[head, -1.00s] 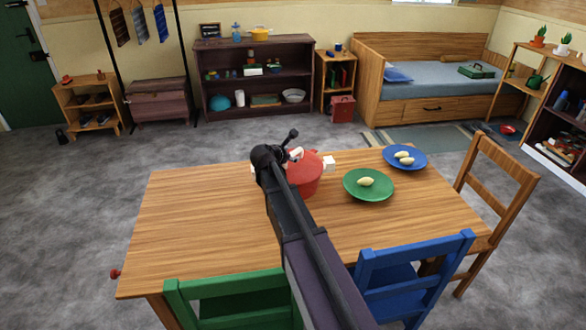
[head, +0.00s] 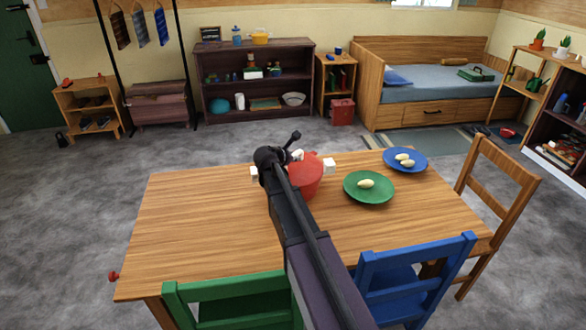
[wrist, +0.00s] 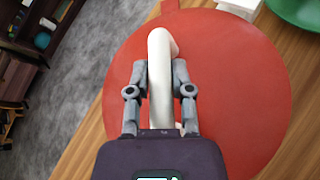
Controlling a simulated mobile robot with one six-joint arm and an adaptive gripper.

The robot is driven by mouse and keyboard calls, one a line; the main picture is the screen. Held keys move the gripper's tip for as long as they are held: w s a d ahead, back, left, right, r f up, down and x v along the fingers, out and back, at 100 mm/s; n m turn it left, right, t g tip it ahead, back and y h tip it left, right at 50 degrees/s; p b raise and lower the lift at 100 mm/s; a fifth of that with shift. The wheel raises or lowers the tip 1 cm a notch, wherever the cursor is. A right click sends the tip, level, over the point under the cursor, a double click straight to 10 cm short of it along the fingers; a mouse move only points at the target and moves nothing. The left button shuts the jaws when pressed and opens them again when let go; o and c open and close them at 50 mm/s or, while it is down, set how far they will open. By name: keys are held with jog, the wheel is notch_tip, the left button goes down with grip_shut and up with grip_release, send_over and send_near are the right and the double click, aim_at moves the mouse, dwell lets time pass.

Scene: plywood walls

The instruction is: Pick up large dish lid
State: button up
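The large dish lid (wrist: 235,95) is a round red disc with a raised white handle (wrist: 160,75), filling much of the wrist view. My gripper (wrist: 160,72) has one grey finger on each side of this handle, and both appear to press against it. In the head view the red lid (head: 310,170) is on the red dish at the middle of the table. White side grips (head: 330,166) stick out from the dish. My arm hides the left part of the dish and my fingertips in that view.
The wooden table (head: 200,220) is clear on its left. A green plate (head: 380,194) and a blue plate (head: 418,160) with pale food stand right of the dish. Green (head: 225,290), blue (head: 455,255) and wooden (head: 505,165) chairs surround the table's front and right.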

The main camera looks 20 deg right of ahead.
jog(key=shift+r, duration=0.2)
grip_shut()
notch_tip(320, 180, up, 4)
jog(key=p, duration=0.4)
jog(key=shift+f, duration=0.1)
jog(key=s+a+p, duration=0.1)
jog(key=s+a, duration=0.1)
jog(key=s, duration=1.3)
jog(key=shift+s+a+r, duration=0.3)
jog(key=shift+s+r, duration=0.1)
